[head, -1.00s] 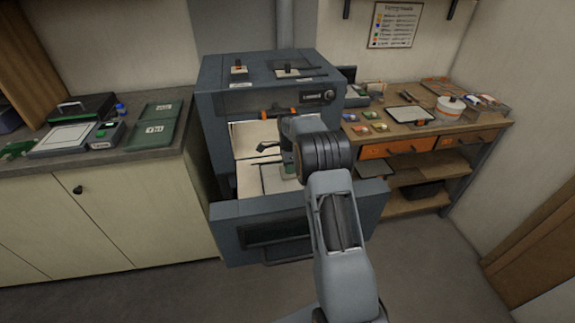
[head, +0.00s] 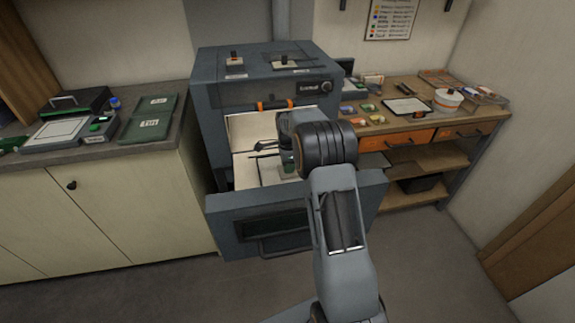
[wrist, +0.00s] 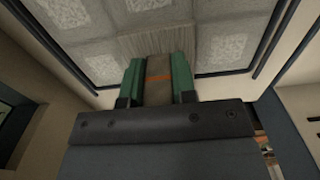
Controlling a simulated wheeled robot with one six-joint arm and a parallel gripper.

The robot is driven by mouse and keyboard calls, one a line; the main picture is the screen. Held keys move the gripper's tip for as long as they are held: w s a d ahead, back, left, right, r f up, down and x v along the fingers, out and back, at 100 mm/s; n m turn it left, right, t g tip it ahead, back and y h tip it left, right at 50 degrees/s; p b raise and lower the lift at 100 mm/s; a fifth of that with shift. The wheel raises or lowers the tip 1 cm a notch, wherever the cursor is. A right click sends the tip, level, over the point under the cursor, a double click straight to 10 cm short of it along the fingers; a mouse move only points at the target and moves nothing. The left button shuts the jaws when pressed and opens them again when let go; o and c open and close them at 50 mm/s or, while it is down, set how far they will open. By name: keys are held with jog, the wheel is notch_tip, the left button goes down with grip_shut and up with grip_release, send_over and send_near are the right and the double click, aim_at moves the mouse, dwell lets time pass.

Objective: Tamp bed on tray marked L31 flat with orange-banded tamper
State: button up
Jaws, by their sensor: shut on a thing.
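The orange-banded tamper (wrist: 158,78) is upright between the green fingers of my gripper (wrist: 159,80), which is shut on its handle. Its wide, grained head (wrist: 150,46) is over the near edge of the bed; I cannot tell whether it touches. The bed (wrist: 88,58) is pale grey, with several rough speckled squares, in a dark-rimmed tray (wrist: 118,83). In the head view the tray (head: 268,173) lies in the open front of the grey kiln, and my gripper (head: 288,162) is above it, partly hidden by my wrist. No L31 mark is readable.
The grey kiln (head: 222,100) surrounds the tray, with its front (head: 228,218) open towards me. Green trays (head: 148,128) lie on the left counter. The right wooden bench (head: 440,122) holds a white pot (head: 448,100) and small coloured items.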

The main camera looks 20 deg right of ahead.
aim_at(292, 179)
jog(key=shift+f, duration=0.5)
jog(key=shift+f+b, duration=0.3)
jog(key=shift+b, duration=0.05)
dwell(0.9)
jog(key=shift+r+p, duration=0.8)
jog(key=shift+r, duration=0.35)
jog(key=shift+s+a+b, duration=0.2)
jog(key=shift+s+b, duration=0.15)
jog(key=shift+s, duration=0.65)
jog(key=shift+s+a+b, duration=0.25)
jog(key=shift+s+b, duration=0.1)
jog(key=shift+s, duration=0.7)
jog(key=shift+s+a+b, duration=0.2)
jog(key=shift+s+b, duration=0.15)
jog(key=shift+s, duration=0.65)
jog(key=shift+f, duration=0.2)
jog(key=shift+f+b, duration=0.55)
jog(key=shift+f, duration=0.1)
